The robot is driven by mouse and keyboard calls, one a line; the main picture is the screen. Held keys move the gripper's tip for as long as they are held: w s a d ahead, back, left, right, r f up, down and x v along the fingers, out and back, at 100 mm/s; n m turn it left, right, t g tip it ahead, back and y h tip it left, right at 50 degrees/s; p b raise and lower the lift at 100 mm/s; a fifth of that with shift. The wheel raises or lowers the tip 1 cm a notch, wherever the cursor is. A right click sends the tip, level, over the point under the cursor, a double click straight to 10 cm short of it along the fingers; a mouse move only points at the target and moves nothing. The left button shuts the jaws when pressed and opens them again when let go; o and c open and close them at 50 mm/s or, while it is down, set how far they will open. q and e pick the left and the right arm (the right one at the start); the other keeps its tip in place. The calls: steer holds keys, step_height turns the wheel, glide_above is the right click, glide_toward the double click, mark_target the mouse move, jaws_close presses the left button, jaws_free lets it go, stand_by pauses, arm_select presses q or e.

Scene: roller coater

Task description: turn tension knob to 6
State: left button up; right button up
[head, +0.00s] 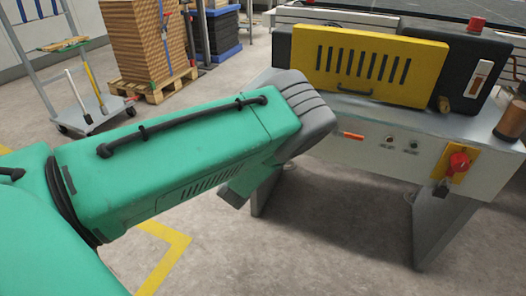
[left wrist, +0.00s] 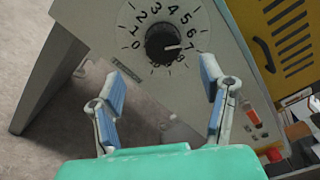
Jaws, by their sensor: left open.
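The tension knob (left wrist: 161,42) is a round black knob on a white numbered dial (left wrist: 136,31) on the machine's grey side panel. Its white pointer mark faces right, at about the 7. The knob shows in the left wrist view only. My left gripper (left wrist: 162,70) is open, with its blue-padded fingers spread wide on either side below the dial. The fingers look apart from the knob, with nothing between them. In the head view my green left arm hides the gripper and the dial. My right gripper is in neither view.
The machine (head: 390,150) stands at the right, with a yellow slotted guard (head: 365,65) on top and a red switch (head: 458,162) on its front. A cart (head: 95,112) and stacked boxes on a pallet (head: 160,88) stand at the back left. Floor below the machine is clear.

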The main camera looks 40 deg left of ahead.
arm_select(q)
steer(key=shift+v, duration=1.8)
